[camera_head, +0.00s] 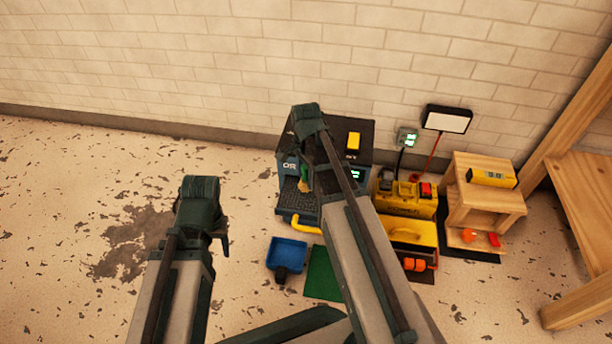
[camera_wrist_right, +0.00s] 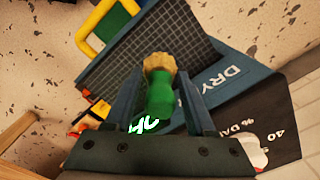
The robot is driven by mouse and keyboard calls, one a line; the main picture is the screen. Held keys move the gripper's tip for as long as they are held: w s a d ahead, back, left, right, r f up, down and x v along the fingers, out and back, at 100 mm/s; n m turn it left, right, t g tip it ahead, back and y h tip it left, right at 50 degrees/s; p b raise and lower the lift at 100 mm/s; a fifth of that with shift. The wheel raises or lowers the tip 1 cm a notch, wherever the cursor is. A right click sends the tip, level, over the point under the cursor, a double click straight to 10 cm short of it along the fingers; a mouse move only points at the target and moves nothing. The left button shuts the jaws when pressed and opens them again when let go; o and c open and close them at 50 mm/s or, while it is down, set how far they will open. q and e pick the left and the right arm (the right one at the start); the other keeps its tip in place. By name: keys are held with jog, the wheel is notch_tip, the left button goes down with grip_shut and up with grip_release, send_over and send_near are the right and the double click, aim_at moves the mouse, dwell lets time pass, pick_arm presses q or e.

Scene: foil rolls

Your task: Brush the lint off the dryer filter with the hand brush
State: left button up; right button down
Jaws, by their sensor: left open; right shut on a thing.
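The dryer (camera_head: 285,160) stands against the wall with a black top and blue front. Its dark mesh filter (camera_head: 291,205) sticks out at the front with a yellow handle (camera_head: 306,224); mesh and handle also show in the right wrist view (camera_wrist_right: 108,75). My right gripper (camera_wrist_right: 158,98) is shut on the green hand brush (camera_wrist_right: 160,100), whose tan bristles (camera_wrist_right: 160,63) point toward the mesh. I cannot tell whether the bristles touch it. In the head view the brush (camera_head: 304,186) is partly hidden by my right arm. My left gripper (camera_head: 222,228) is open and empty, left of the dryer. No lint is clearly distinguishable.
A blue dustpan-like tray (camera_head: 287,251) and a green mat (camera_head: 322,275) lie on the floor before the dryer. Yellow boxes (camera_head: 407,203) and a wooden stand (camera_head: 482,203) are to the right. A wooden table (camera_head: 590,190) borders the far right. The left floor is clear.

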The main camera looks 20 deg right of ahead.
pick_arm(q)
jog(key=shift+r+p, duration=0.35)
jog(key=shift+r, duration=0.4)
pick_arm(e)
jog(key=shift+r, duration=0.75)
notch_tip(320, 180, up, 3)
jog(key=p, duration=0.3)
pick_arm(q)
notch_tip(320, 180, up, 3)
